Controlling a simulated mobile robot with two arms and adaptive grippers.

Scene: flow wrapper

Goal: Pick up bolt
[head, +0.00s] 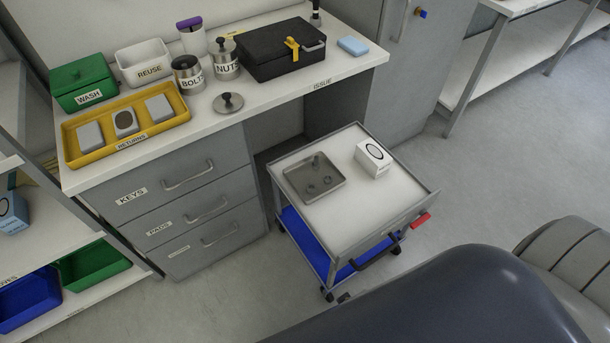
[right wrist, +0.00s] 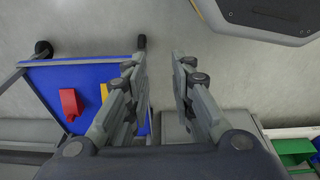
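A small grey metal tray (head: 294,188) sits on top of the cart in the head view. In it are a few small metal parts; one standing up near its back edge looks like a bolt (head: 317,161), but it is too small to be sure. My right gripper (right wrist: 159,62) is open and empty in the right wrist view, above the floor beside a blue shelf. My left gripper is in neither view.
The cart (head: 345,222) has a white box (head: 373,158) on top. A loose lid (head: 228,103), NUTS jar (head: 225,66), black case (head: 281,50) and yellow tray (head: 72,149) crowd the counter. Red (right wrist: 70,104) and yellow items show by the blue shelf (right wrist: 92,78).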

